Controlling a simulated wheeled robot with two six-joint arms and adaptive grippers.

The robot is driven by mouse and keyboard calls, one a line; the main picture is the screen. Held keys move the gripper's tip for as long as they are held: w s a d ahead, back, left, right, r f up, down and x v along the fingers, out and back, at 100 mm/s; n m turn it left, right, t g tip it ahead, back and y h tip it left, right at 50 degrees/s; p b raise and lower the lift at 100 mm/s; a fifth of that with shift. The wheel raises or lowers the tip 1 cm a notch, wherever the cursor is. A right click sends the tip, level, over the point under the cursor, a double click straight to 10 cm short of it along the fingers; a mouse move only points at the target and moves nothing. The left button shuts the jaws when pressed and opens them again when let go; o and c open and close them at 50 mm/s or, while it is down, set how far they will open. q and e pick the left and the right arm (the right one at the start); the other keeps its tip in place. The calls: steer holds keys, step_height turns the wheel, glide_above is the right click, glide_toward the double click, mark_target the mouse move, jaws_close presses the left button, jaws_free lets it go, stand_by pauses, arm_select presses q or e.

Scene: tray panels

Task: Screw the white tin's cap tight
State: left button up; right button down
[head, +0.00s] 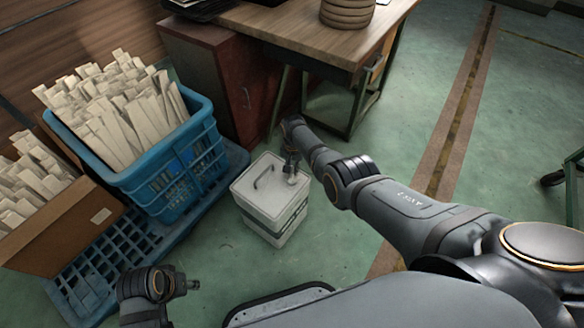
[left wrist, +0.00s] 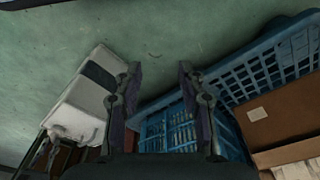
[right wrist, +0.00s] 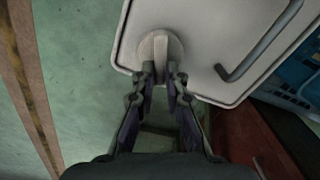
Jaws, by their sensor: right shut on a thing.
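The white tin (head: 262,215) stands upright on the green floor in the head view, with a grey bar handle (head: 264,176) on its top. Its round white cap (right wrist: 160,48) sits near a corner of the top in the right wrist view. My right gripper (right wrist: 161,80) is shut on the raised grip of the cap, its fingers on either side. It also shows over the tin's top in the head view (head: 291,168). My left gripper (left wrist: 159,72) is open and empty; the tin (left wrist: 85,100) is to its left in its wrist view. How tight the cap sits cannot be seen.
A blue crate (head: 150,187) full of pale strips stands on a blue pallet (head: 108,262) left of the tin. A cardboard box (head: 62,228) is beside it. A wooden desk (head: 300,35) with a dark red cabinet stands behind.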

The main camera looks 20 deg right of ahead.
steer(key=m, duration=0.3)
steer(key=shift+d, duration=0.1)
steer(key=shift+s+m, duration=0.1)
steer(key=shift+m, duration=0.5)
arm_select(q)
steer(key=f, duration=0.3)
steer(key=shift+a, duration=0.25)
steer(key=shift+w, duration=0.15)
arm_select(e)
steer(key=c, duration=1.4)
jaws_free()
arm_select(q)
steer(key=shift+s, duration=0.3)
steer(key=shift+w, duration=0.1)
arm_select(e)
steer(key=shift+r, duration=0.1)
